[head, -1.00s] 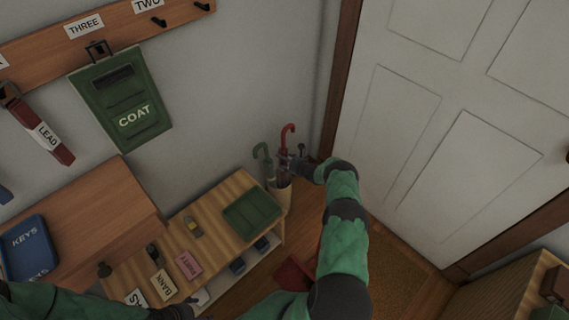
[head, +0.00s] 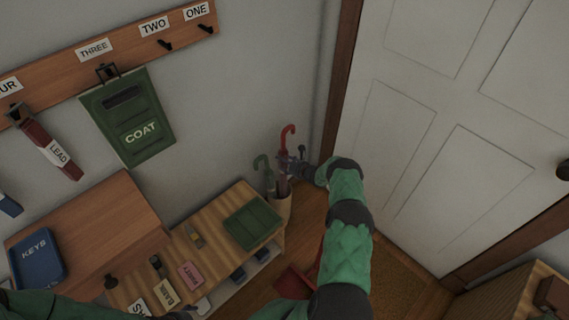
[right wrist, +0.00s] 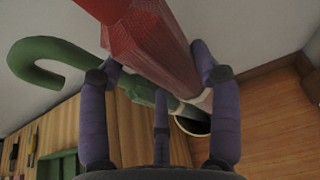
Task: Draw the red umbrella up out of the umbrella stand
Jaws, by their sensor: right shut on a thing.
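The red umbrella (head: 288,136) stands crook-up above the cream umbrella stand (head: 280,212) in the corner by the door. My right gripper (head: 294,168) is shut on it below the crook. In the right wrist view, its folded red canopy (right wrist: 146,40) lies between my fingers (right wrist: 160,85), and its lower part runs toward the stand's dark mouth (right wrist: 192,124). I cannot tell how deep its tip sits. A green umbrella (head: 262,163) stands beside it in the stand. My left arm is at the bottom left edge; its gripper is barely visible there.
A low wooden bench (head: 215,222) with a green tray (head: 252,221) stands left of the stand. The wall is close behind, and the white door (head: 440,130) is to the right.

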